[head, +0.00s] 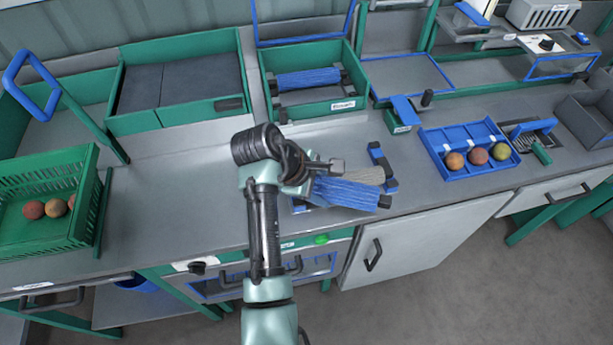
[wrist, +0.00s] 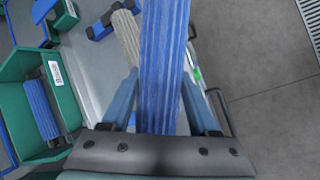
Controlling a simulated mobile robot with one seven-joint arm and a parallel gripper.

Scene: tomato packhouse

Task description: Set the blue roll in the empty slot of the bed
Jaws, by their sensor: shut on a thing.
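My gripper (head: 314,182) is shut on a ribbed blue roll (head: 348,194) with dark ends, held above the front part of the counter. In the wrist view the blue roll (wrist: 163,55) runs up between the two fingers. A beige ribbed roll (head: 366,175) lies just behind it. The bed, with blue end supports (head: 377,154), is under and around these rolls. The held roll and my gripper hide most of the bed, including its slot. I cannot tell whether the held roll touches the bed.
A second blue roll (head: 308,78) lies in a green bin (head: 322,108) behind. A blue tray (head: 484,168) with three tomatoes stands to the right, and a green crate (head: 70,172) with tomatoes at the far left. The counter (head: 170,190) left of my arm is clear.

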